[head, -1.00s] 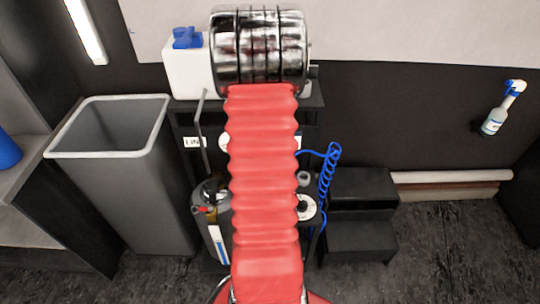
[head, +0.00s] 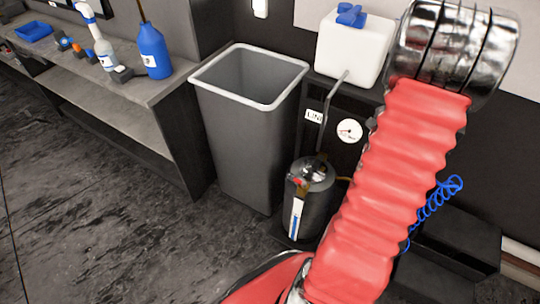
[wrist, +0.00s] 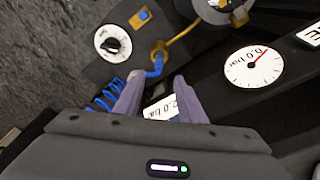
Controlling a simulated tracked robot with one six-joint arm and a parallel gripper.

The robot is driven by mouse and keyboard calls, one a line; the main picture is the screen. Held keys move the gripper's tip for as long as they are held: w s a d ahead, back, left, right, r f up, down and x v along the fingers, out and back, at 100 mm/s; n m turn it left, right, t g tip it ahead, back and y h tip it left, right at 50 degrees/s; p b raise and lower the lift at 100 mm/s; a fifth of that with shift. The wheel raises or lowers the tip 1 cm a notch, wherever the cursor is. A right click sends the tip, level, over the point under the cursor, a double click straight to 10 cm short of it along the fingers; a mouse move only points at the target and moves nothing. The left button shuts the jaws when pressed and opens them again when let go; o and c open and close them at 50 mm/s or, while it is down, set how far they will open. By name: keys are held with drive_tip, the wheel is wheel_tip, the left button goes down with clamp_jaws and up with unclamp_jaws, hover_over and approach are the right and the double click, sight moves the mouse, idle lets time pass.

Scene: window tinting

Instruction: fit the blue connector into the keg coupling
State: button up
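My gripper (wrist: 156,80) is open in the wrist view, with two grey-purple fingers spread apart. A short blue piece (wrist: 155,69), perhaps the blue connector, shows just past the fingertips, between them in the picture. It joins a brass fitting (wrist: 160,52); whether the fingers touch it is unclear. A yellow line runs from that fitting to the keg top (wrist: 225,10), cut off by the upper edge. In the head view the dark keg (head: 318,205) stands on the floor, with brass at its top (head: 320,160). My arm hides the gripper there.
A blue coiled hose (head: 436,208) hangs right of my arm; it also shows in the wrist view (wrist: 104,98). A pressure gauge (wrist: 254,64) and a dial (wrist: 113,42) are close by. A grey bin (head: 240,140) stands left of the keg. Open floor lies at left.

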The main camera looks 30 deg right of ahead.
drive_tip(key=w+a+r+n+t, duration=0.1)
drive_tip(key=w+a+r+n, duration=0.45)
drive_tip(key=a+r, duration=0.4)
drive_tip(key=w+a+r+n+t, duration=0.2)
drive_tip(key=w+a+r+n, duration=0.3)
drive_tip(key=a, duration=0.8)
drive_tip(key=s+a+r+n+t, duration=0.1)
drive_tip(key=s+a+r+n, duration=0.1)
drive_tip(key=a, duration=0.6)
drive_tip(key=s+a+r+n+t+y, duration=0.1)
drive_tip(key=s+a+r+n, duration=0.1)
drive_tip(key=a+n, duration=0.3)
drive_tip(key=s+a+r+n+t, duration=0.1)
drive_tip(key=s+a+r+n, duration=0.2)
drive_tip(key=a, duration=0.9)
drive_tip(key=shift+a+n+y, duration=0.15)
drive_tip(key=shift+n+y, duration=0.25)
drive_tip(key=shift+n, duration=0.15)
drive_tip(key=shift+c, duration=0.7)
